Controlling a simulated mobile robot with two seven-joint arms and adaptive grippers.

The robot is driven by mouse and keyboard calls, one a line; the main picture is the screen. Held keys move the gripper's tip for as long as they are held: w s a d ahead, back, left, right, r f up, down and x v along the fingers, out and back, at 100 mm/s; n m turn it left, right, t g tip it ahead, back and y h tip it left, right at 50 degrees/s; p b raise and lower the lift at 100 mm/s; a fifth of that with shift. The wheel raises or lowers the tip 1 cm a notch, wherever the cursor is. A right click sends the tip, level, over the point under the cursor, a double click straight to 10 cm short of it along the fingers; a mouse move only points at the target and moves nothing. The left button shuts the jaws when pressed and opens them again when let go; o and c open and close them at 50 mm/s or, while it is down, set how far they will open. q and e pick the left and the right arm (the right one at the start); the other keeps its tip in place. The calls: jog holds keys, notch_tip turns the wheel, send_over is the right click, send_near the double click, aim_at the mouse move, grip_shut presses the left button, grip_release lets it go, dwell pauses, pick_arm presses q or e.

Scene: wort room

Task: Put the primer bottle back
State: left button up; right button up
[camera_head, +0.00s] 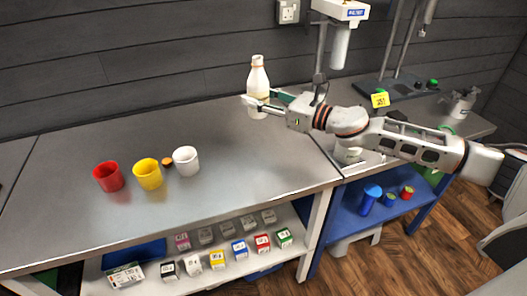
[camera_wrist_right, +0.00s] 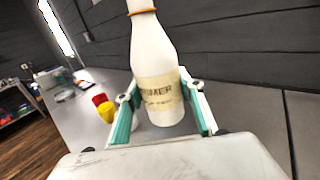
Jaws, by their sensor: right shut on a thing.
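The primer bottle (camera_head: 258,76) is white with a tan label, and it is upright near the back of the grey table (camera_head: 222,190). My right gripper (camera_head: 257,105) is shut around its lower part. In the right wrist view the bottle (camera_wrist_right: 152,50) stands between the two green-padded fingers of my right gripper (camera_wrist_right: 160,112), and its label reads "PRIMER". An orange band circles its neck; its top is cut off there. I cannot tell whether its base touches the table. My left gripper is not in view.
Red (camera_head: 108,177), yellow (camera_head: 148,174) and white (camera_head: 186,161) cups stand at the left, with a small orange cap (camera_head: 167,162) among them. Several small boxes (camera_head: 240,250) sit on the shelf below. A stand machine (camera_head: 340,45) is behind my right arm. The table's middle is clear.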

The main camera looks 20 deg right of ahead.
notch_tip(320, 180, down, 13)
jog(key=b, duration=0.3)
notch_tip(320, 180, down, 4)
jog(key=shift+r+b, duration=0.25)
jog(key=shift+b, duration=0.15)
jog(key=shift+f, duration=0.2)
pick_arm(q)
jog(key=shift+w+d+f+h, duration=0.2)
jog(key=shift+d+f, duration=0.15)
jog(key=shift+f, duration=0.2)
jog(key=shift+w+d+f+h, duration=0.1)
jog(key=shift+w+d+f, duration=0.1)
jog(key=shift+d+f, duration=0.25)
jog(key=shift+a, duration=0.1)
